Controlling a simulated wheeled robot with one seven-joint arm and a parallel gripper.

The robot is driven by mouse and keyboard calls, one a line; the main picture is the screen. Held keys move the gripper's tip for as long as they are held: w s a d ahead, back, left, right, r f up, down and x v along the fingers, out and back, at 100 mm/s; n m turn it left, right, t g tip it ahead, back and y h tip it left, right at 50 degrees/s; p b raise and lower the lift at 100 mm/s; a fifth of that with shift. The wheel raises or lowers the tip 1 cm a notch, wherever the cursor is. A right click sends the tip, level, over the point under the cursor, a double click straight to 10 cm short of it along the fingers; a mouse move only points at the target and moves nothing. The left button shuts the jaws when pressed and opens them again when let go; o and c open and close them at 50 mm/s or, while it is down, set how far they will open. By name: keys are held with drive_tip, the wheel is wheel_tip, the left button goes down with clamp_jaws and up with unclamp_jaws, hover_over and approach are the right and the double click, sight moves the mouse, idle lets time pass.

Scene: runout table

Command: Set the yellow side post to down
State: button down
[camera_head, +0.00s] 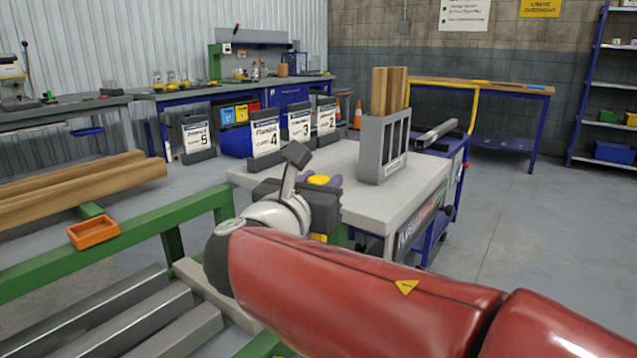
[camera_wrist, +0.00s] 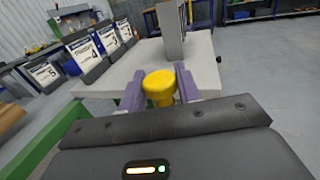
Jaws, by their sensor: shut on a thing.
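The yellow side post (camera_wrist: 159,86) shows in the wrist view as a rounded yellow cap between the two purple fingers. My gripper (camera_wrist: 160,90) is shut on it, with a finger touching each side. In the head view the yellow cap (camera_head: 319,180) shows just beyond my dark gripper body, with a purple finger (camera_head: 333,181) beside it. The lower part of the post is hidden by my gripper and wrist, so its height cannot be told.
A light grey table (camera_head: 425,185) stands just beyond, carrying a grey slotted rack (camera_head: 372,150) with wooden pieces. Several numbered sign holders (camera_head: 266,137) stand along its far side. A green frame (camera_head: 120,240) with an orange tray (camera_head: 93,232) is at left. Floor at right is clear.

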wheel_tip(320, 180, down, 20)
drive_tip(key=b, duration=1.4)
drive_tip(key=shift+f, duration=0.2)
drive_tip(key=c, duration=1.1)
unclamp_jaws()
drive_tip(key=shift+o, duration=0.4)
drive_tip(key=shift+s+a, duration=0.2)
drive_tip(key=shift+s, duration=0.1)
drive_tip(key=v, duration=0.7)
drive_tip(key=shift+s, duration=0.1)
